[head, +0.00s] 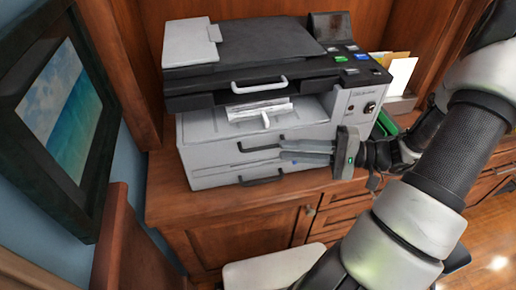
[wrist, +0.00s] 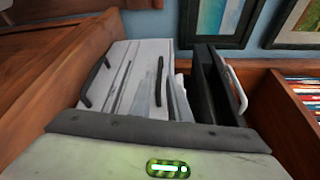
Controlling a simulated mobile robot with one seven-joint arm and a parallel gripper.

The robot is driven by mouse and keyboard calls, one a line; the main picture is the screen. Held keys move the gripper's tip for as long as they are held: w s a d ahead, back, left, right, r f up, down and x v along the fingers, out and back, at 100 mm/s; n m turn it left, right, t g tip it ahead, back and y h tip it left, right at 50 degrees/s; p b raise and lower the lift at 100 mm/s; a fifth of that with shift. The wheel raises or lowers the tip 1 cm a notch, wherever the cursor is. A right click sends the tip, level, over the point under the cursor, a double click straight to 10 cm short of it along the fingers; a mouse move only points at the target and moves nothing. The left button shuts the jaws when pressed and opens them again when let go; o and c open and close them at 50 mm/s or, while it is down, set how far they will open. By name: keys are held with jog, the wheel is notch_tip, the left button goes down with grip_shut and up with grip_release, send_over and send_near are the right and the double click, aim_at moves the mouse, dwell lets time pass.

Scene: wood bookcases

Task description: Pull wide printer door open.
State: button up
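The printer (head: 225,135) stands on a wooden cabinet top, dark above and light grey below. A pale bar handle (head: 259,84) crosses its wide dark upper front; it also shows in the wrist view (wrist: 237,88), at the right. Two dark handles, an upper one (head: 262,147) and a lower one (head: 262,180), sit on the grey front panels. The panels look closed. My gripper (head: 281,152) is in front of the grey section, its two fingers pointing left near the upper dark handle. Contact and the finger gap are unclear.
White paper (head: 260,112) lies in the slot below the pale handle. A control panel (head: 357,104) is on the printer's right, with a paper holder (head: 401,75) beyond. A framed picture (head: 58,100) hangs at left.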

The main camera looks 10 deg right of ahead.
aim_at(264, 149)
jog(key=x, duration=0.8)
jog(key=shift+w+a, duration=0.1)
jog(key=shift+a, duration=0.2)
grip_shut()
jog(key=shift+d, duration=0.1)
dwell(0.9)
